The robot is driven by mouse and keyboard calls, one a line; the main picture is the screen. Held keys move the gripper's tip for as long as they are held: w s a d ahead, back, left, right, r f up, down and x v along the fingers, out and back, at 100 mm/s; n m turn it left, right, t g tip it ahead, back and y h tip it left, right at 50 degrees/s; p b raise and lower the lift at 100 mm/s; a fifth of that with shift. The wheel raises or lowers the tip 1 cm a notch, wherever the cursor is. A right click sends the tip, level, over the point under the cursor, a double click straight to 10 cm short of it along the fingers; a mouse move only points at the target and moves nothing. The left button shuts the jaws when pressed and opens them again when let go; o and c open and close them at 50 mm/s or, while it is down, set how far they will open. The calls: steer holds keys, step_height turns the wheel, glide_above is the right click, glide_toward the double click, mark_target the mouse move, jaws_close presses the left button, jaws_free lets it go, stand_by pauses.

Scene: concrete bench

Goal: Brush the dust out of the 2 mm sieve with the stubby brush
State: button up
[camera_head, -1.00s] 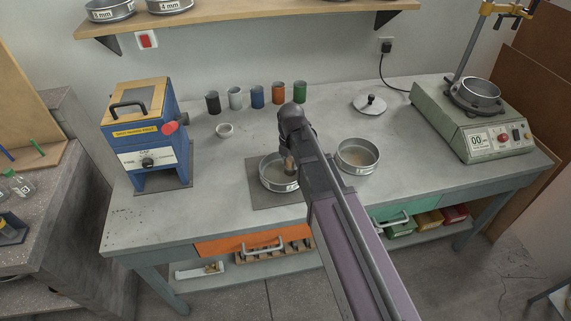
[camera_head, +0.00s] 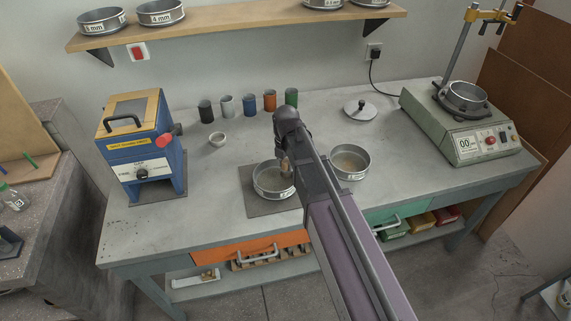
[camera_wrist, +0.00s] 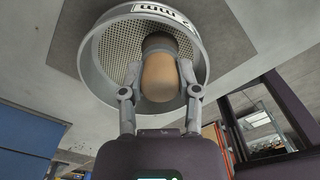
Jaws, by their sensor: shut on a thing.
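My gripper (camera_wrist: 160,78) is shut on the stubby brush (camera_wrist: 160,78), gripping its rounded wooden handle; the bristle end is mostly hidden behind the handle. In the head view the brush (camera_head: 286,169) is at the right part of a round metal sieve (camera_head: 262,192) on a dark mat. The wrist view shows this sieve's wall (camera_wrist: 92,62), its perforated mesh and an upside-down label that seems to read 2 mm. The brush overlaps the mesh; I cannot tell whether the bristles touch it. A brownish tint shows inside the sieve.
Another sieve (camera_head: 350,175) with brownish contents stands close on the right. A blue machine (camera_head: 150,150) is left, a green scale-like machine (camera_head: 480,140) right. The bench front-left is clear.

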steer(key=shift+r+p, duration=1.8)
steer(key=shift+r, duration=0.25)
steer(key=shift+r+p, duration=1.5)
